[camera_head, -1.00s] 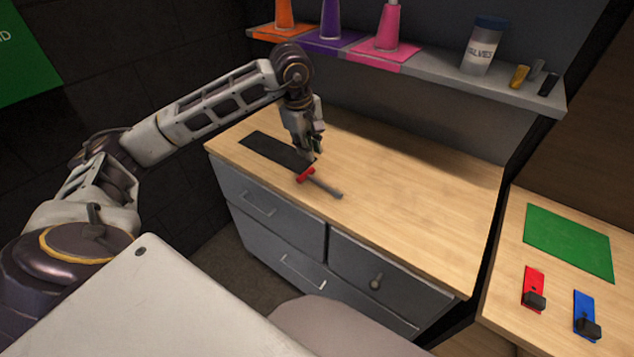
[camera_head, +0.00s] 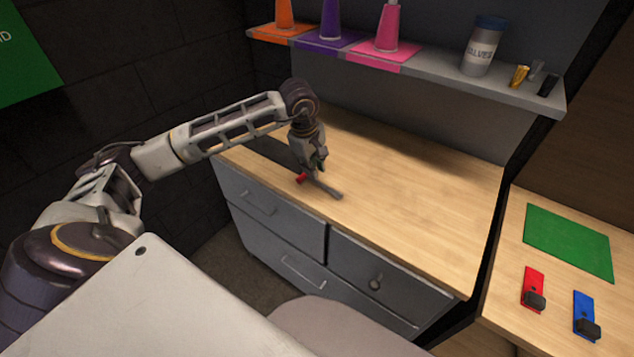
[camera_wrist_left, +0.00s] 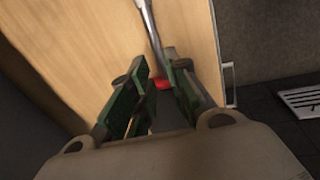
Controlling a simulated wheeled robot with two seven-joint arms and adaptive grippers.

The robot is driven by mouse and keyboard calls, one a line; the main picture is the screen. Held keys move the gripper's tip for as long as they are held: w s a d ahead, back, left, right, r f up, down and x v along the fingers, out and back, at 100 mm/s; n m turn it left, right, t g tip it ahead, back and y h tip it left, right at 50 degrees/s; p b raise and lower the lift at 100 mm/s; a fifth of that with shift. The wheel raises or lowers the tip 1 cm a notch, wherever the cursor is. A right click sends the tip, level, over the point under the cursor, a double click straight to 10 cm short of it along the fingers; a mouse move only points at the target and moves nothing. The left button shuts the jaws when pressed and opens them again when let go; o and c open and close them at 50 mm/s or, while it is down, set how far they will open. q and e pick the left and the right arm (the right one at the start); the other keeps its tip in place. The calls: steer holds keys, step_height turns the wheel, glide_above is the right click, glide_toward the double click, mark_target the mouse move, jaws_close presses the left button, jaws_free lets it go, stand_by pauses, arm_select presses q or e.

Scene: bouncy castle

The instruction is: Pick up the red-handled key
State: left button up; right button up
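The red-handled key lies on the wooden counter in the head view, its red handle (camera_head: 301,178) toward the front left and its grey shaft (camera_head: 330,191) pointing right. My left gripper (camera_head: 318,171) is directly over it and hides part of it. In the left wrist view the gripper (camera_wrist_left: 160,86) is open, with the red handle (camera_wrist_left: 163,84) showing between its green-padded fingers and the grey shaft (camera_wrist_left: 149,22) running away beyond them. I cannot tell whether the fingers touch the key. My right gripper is not in view.
A shelf (camera_head: 430,68) with cones, a jar (camera_head: 483,46) and small items is above. A side table at right holds a green mat (camera_head: 568,241) and red and blue pieces. The counter's right part is clear.

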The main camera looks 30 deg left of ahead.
mark_target(316, 181)
arm_select(q)
steer(key=shift+w+f, duration=0.1)
steer(key=shift+f, duration=0.5)
steer(key=shift+w+f+p, duration=0.15)
steer(key=shift+w+f, duration=0.1)
steer(key=shift+f, duration=0.95)
steer(key=shift+w+f+p, duration=0.15)
steer(key=shift+w+f, duration=0.1)
steer(key=shift+f, duration=0.95)
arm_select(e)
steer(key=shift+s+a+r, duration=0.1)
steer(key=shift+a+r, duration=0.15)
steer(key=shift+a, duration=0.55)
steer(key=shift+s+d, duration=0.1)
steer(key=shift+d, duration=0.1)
arm_select(q)
jaws_close()
